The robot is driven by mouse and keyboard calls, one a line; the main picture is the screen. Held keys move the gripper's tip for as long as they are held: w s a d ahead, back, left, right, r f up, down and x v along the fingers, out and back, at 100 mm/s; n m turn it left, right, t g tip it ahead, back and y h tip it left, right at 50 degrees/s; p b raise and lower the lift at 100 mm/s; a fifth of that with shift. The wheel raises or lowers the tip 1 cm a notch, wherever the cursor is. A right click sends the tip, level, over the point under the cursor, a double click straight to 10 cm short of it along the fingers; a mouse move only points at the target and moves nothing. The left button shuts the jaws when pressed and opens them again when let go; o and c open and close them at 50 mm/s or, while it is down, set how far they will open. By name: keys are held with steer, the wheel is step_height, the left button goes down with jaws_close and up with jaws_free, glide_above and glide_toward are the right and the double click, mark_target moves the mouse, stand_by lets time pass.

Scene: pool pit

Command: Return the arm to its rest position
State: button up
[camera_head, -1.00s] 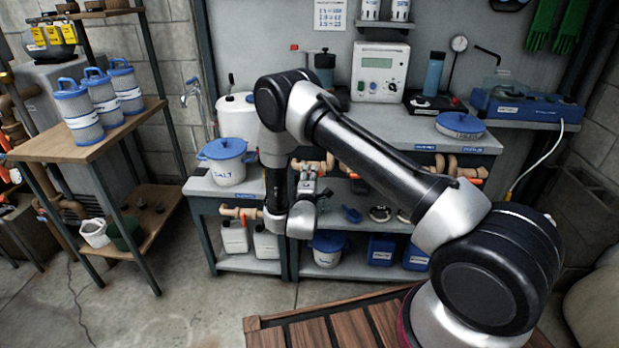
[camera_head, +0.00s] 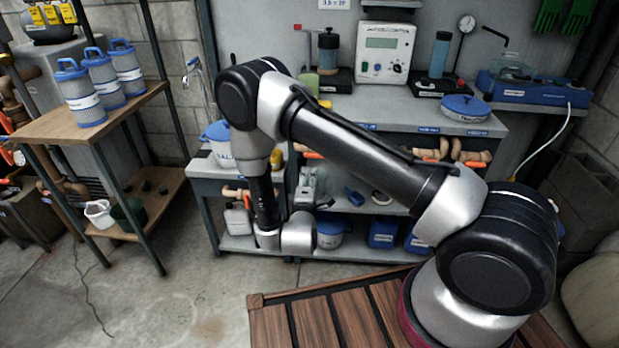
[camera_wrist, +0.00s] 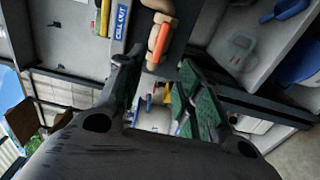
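My gripper (camera_wrist: 158,82) shows in the wrist view with its two fingers spread apart and nothing held between them. In the head view my gripper (camera_head: 308,186) is small, past the silver wrist, in front of the workbench's lower part, and its fingers are hard to make out there. My arm is bent, rising from its base at the lower right, across to an elbow at the upper left, then down to the wrist.
The workbench (camera_head: 395,118) carries a grey meter box (camera_head: 383,52) and a blue lid (camera_head: 465,108). A white tub (camera_head: 217,150) is partly hidden behind my arm. A wooden rack (camera_head: 60,127) with several filter canisters stands left. Open floor (camera_head: 170,300) lies between.

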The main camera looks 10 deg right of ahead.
steer(key=s+a+f+m+g+y, duration=0.1)
steer(key=s+f+m+g, duration=0.15)
steer(key=f, duration=0.35)
steer(key=s+f+m+g+y, duration=0.1)
steer(key=f+g+y, duration=0.1)
steer(key=f+g, duration=0.3)
steer(key=s+a+f+m+g+y, duration=0.1)
steer(key=s+a+m+g+y, duration=0.3)
steer(key=s, duration=0.3)
steer(key=s+d+r+m+g, duration=0.1)
steer(key=s+d+r+g, duration=0.15)
steer(key=r, duration=0.45)
steer(key=s+d+r+m+g, duration=0.1)
steer(key=s+r+g, duration=0.15)
steer(key=r, duration=0.55)
steer(key=s+d+r+m+g, duration=0.1)
steer(key=s+d+r+g, duration=0.1)
steer(key=s+r, duration=0.35)
steer(key=s+d+r+m+t, duration=0.1)
steer(key=s+d+r+t, duration=0.1)
steer(key=d+r, duration=0.4)
steer(key=s+d+r+m+t+h, duration=0.1)
steer(key=s+d+r, duration=0.4)
steer(key=r, duration=0.7)
steer(key=s+d+r+m+t, duration=0.2)
steer(key=s+d+r, duration=0.2)
steer(key=d+r, duration=0.4)
steer(key=shift+s+r+t, duration=0.2)
steer(key=shift+r+t, duration=0.15)
steer(key=shift+r, duration=0.05)
